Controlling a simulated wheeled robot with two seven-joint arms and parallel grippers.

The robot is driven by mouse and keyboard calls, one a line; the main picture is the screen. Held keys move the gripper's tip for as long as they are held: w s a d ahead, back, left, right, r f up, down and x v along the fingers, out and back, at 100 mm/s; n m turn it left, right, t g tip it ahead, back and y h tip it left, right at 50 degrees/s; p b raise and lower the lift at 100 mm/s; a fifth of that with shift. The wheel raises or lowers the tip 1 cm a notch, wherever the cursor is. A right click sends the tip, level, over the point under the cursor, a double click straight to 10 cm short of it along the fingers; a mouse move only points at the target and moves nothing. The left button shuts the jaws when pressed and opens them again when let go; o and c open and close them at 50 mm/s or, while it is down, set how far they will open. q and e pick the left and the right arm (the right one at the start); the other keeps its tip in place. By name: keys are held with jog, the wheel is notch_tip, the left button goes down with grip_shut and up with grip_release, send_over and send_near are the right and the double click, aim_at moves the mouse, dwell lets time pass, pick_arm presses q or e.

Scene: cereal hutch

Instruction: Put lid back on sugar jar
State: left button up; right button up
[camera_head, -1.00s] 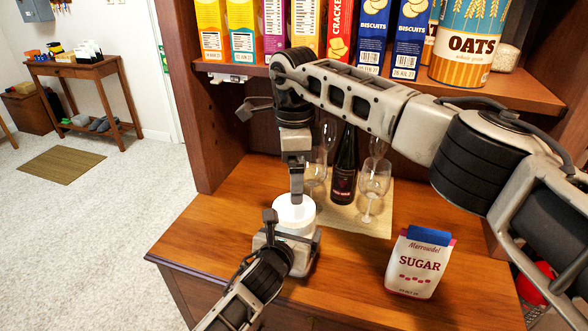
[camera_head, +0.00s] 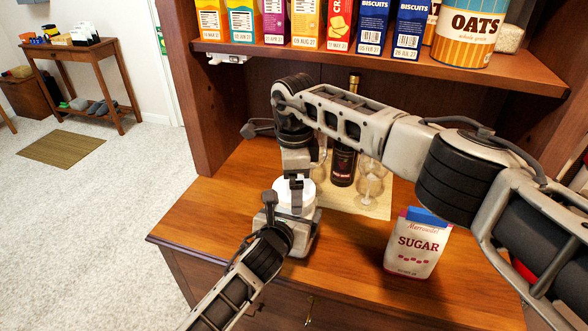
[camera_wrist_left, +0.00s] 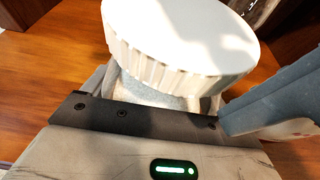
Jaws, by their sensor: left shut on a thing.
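The sugar jar (camera_wrist_left: 150,92) is a clear jar with pale contents, mostly hidden by my left gripper in the head view. Its white ridged lid (camera_wrist_left: 180,55) lies over the jar's mouth; I cannot tell whether it is fully seated. The lid (camera_head: 308,194) also shows in the head view. My left gripper (camera_head: 286,222) is shut around the jar's body, just below the lid, near the counter's left side. My right gripper (camera_head: 296,190) points down at the lid, its fingers overlapping the lid in the picture. Whether they touch or grip it is unclear.
A sugar packet (camera_head: 414,244) stands to the right on the wooden counter (camera_head: 345,262). A dark bottle (camera_head: 343,166) and wine glasses (camera_head: 370,182) stand on a mat (camera_head: 372,208) behind. A shelf (camera_head: 390,68) with boxes overhangs the back. The counter's front middle is clear.

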jog(key=shift+f, duration=0.15)
jog(key=c, duration=1)
jog(key=shift+m, duration=0.8)
jog(key=o, duration=1.1)
jog(key=shift+c, duration=0.2)
notch_tip(320, 180, up, 12)
